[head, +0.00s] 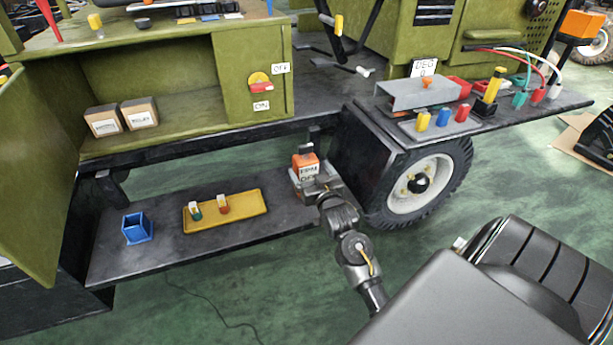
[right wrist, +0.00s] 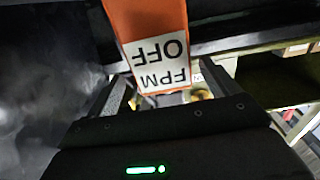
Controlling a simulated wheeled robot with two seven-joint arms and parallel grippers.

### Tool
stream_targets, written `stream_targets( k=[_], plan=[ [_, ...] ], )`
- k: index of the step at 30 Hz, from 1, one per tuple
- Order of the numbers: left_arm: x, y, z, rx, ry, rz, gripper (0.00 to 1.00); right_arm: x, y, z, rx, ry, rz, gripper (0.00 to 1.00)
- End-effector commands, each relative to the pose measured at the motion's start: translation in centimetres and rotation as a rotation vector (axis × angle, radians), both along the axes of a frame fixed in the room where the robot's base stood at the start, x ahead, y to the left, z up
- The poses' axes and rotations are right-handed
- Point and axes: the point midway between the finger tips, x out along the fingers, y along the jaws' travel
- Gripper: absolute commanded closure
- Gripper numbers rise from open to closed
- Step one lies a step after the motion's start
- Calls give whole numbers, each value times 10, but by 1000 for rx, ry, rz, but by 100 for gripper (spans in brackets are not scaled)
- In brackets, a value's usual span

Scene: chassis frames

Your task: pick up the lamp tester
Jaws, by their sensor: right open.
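No object carries a readable lamp tester label. A yellow upright tool (head: 493,86) in a black holder stands on the right-hand shelf; I cannot tell if it is the lamp tester. My right gripper (head: 315,186) is far below and left of it, at an orange device (head: 306,162) labelled FPM OFF at the lower shelf's right end. In the right wrist view the orange device (right wrist: 150,28) stands between or just beyond the open fingers; contact is unclear. The device's lower part is hidden by the gripper. My left gripper is not in view.
The lower shelf (head: 165,262) holds a blue cup (head: 137,228) and a yellow tray (head: 255,203) with two small items. The right shelf (head: 555,104) carries coloured plugs and cables. A wheel (head: 420,186) stands beside my right arm. Two boxes sit in the green compartment (head: 200,127).

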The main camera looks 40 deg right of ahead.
Motion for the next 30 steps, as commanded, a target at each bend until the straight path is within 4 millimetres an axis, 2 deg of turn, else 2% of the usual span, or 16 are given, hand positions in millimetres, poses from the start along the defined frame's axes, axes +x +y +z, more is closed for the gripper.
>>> stream_targets(
  k=[7, 10, 13, 18, 26, 30],
  plan=[
    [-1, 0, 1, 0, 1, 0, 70, 8, -2, 0, 0, 0, 1, 13],
    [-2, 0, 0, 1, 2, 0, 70, 21, -5, -1, 0, -1, 0, 13],
    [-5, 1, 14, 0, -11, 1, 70, 36, -9, -3, 1, -1, 0, 13],
    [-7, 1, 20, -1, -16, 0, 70, 52, -15, -2, 0, 0, 0, 13],
    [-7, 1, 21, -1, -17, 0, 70, 55, -16, -2, -1, 1, 1, 13],
    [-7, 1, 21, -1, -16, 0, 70, 54, -16, -2, -1, 1, 1, 30]
  ],
)
